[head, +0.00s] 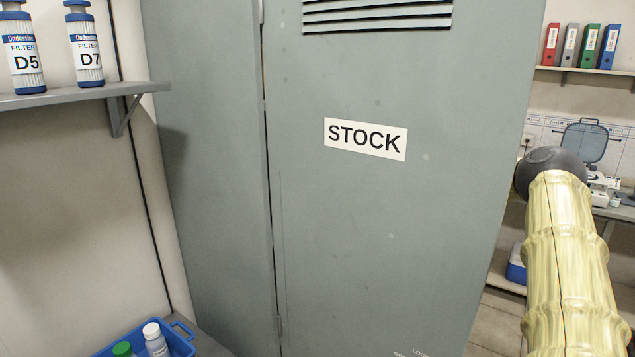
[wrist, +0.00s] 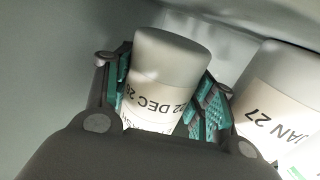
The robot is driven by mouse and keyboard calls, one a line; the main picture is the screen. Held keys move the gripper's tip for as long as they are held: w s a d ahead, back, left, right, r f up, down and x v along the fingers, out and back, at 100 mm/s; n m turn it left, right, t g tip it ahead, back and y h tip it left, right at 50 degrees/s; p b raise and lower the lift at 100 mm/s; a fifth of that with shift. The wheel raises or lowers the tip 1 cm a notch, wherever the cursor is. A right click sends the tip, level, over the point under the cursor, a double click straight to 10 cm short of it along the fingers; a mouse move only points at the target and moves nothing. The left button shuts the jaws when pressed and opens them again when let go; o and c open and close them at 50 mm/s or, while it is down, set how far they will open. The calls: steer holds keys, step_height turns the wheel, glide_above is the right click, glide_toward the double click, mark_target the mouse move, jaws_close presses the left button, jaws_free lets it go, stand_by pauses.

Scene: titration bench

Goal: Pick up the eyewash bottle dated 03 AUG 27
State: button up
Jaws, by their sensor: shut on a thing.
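In the wrist view my gripper (wrist: 163,100) is shut on a white bottle (wrist: 172,62), with a green-padded finger on each side. The bottle's pale label shows upside down and reads DEC, with a day that looks like 22. No label reading 03 AUG 27 is readable in either view. My gripper is not seen in the head view.
In the head view a grey cabinet marked STOCK (head: 365,138) fills the middle. A blue crate (head: 178,343) with a green-capped bottle (head: 122,349) and a white-capped bottle (head: 154,338) is at bottom left. A shelf (head: 60,97) holds filters D5 and D7.

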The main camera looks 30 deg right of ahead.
steer(key=shift+f+p, duration=0.4)
steer(key=shift+f, duration=0.65)
steer(key=o, duration=1)
steer(key=shift+f, duration=0.2)
steer(key=shift+o, duration=1)
steer(key=shift+s+d+r, duration=0.1)
steer(key=shift+s, duration=0.05)
